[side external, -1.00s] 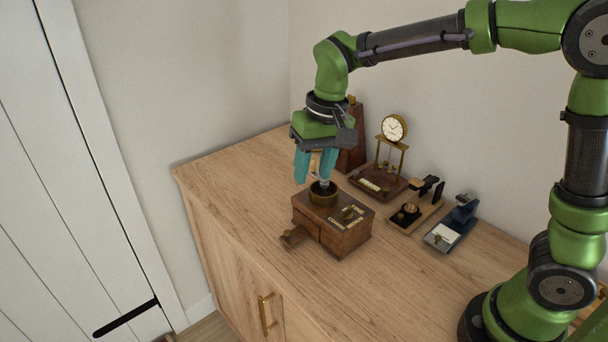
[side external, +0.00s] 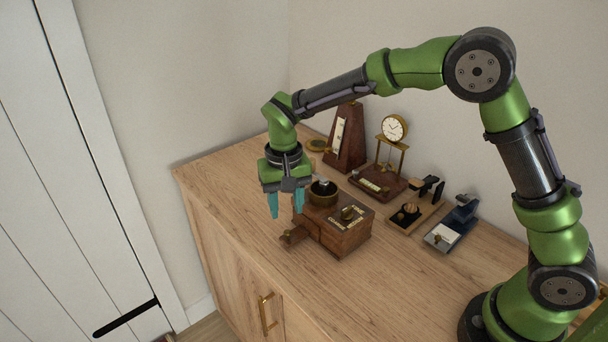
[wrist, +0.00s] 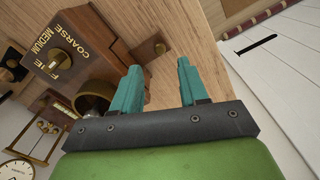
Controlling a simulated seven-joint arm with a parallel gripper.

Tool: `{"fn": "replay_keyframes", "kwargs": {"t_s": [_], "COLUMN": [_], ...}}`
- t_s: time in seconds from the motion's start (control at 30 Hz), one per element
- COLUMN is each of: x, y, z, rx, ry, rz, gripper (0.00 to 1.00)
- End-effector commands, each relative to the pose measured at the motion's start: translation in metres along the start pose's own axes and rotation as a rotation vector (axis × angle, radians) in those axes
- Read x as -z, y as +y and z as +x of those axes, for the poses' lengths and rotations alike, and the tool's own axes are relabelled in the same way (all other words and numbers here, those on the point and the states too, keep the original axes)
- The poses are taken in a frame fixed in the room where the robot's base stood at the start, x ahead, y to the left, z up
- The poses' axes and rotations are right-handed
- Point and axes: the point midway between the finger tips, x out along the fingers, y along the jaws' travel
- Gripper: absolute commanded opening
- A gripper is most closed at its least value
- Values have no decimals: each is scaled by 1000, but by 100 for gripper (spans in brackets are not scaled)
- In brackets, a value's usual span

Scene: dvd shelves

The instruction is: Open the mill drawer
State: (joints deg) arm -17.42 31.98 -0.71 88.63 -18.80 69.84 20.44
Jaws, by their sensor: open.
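The coffee mill (side external: 345,232) is a brown wooden box with a brass cup on top, standing on the wooden cabinet top. Its small drawer (side external: 294,236) juts out of the left face, with a round knob on its front. My gripper (side external: 287,213) is open and empty, pointing down, above and slightly behind the drawer in the side view. Its teal fingers (wrist: 158,68) appear apart from the knob.
A metronome (side external: 345,140), a small clock on a stand (side external: 393,128) and two small desk devices (side external: 412,212) stand behind and right of the mill. The cabinet top left of the mill is bare.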

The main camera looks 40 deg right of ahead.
Motion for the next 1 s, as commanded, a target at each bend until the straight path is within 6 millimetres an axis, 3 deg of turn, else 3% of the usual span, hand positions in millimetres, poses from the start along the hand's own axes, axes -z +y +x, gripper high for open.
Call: {"fn": "replay_keyframes", "kwargs": {"t_s": [0.1,0.3,0.73,1.0], "x": [0,0,0,0], "y": [0,0,0,0], "z": [26,53,63,62], "rx": [-3,-1,1,0], "ry": [-3,-1,0,1], "rz": [-1,-1,-1,-1], "gripper": [43,43,43,4]}}
